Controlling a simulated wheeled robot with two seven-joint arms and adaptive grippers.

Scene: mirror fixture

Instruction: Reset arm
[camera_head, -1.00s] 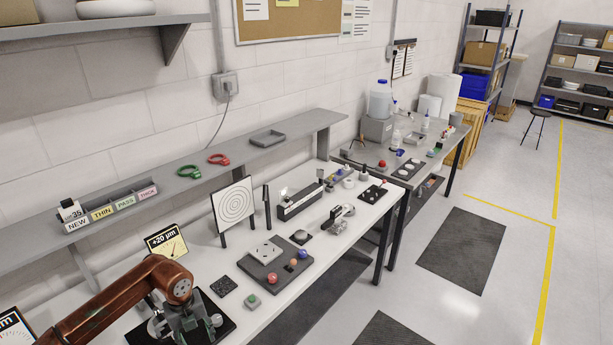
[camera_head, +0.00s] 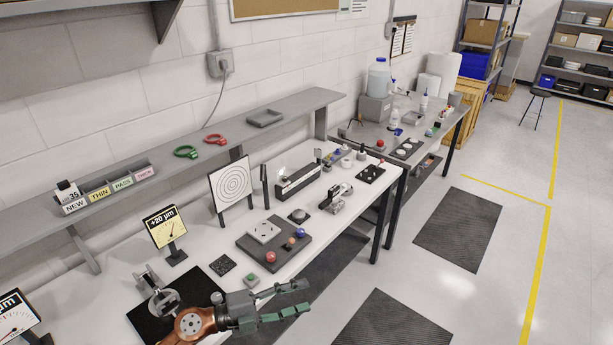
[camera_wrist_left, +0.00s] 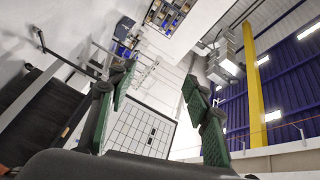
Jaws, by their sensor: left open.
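My left gripper (camera_head: 302,298) is open and empty. It points to the right, at the front edge of the near bench, with green pads on its fingers. In the left wrist view both fingers of the gripper (camera_wrist_left: 155,100) stand wide apart with nothing between them. The metal mirror fixture (camera_head: 160,298) stands on a black base plate (camera_head: 205,284) at the near left of the bench, to the left of the gripper. My arm's orange wrist joint covers part of that plate. My right gripper is not in view.
A small block with a green button (camera_head: 251,280) lies just behind the gripper. The near bench's front edge drops to open floor (camera_head: 480,320) on the right.

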